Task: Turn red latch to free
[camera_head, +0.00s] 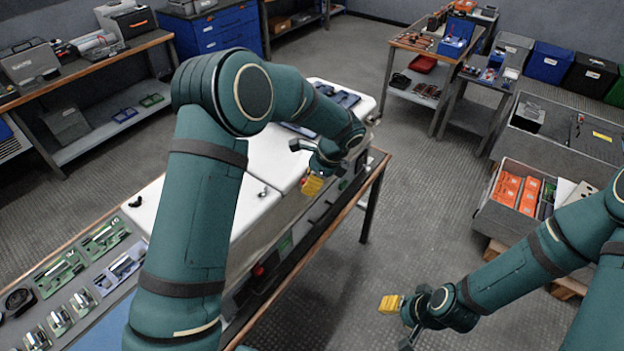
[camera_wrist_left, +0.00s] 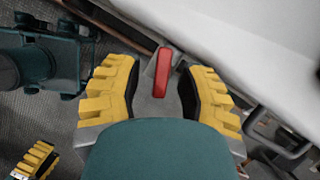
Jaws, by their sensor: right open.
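The red latch (camera_wrist_left: 161,73) is a short red bar on a grey metal bracket in the left wrist view, beside the white cover (camera_wrist_left: 240,45). My left gripper (camera_wrist_left: 160,88) is open, with one yellow finger on each side of the latch and a gap showing on both sides. Whether the tips touch the bracket is unclear. In the head view my left gripper (camera_head: 312,184) is at the front side of the white cabinet (camera_head: 205,215), and the latch cannot be made out there. My right gripper (camera_head: 391,303) is open and empty above the floor.
A red knob (camera_head: 259,270) sits on the cabinet's front, left of my left gripper. A dark handle (camera_wrist_left: 279,137) is close to its right finger in the wrist view. A grey crate with orange items (camera_head: 512,194) stands right. Floor between is clear.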

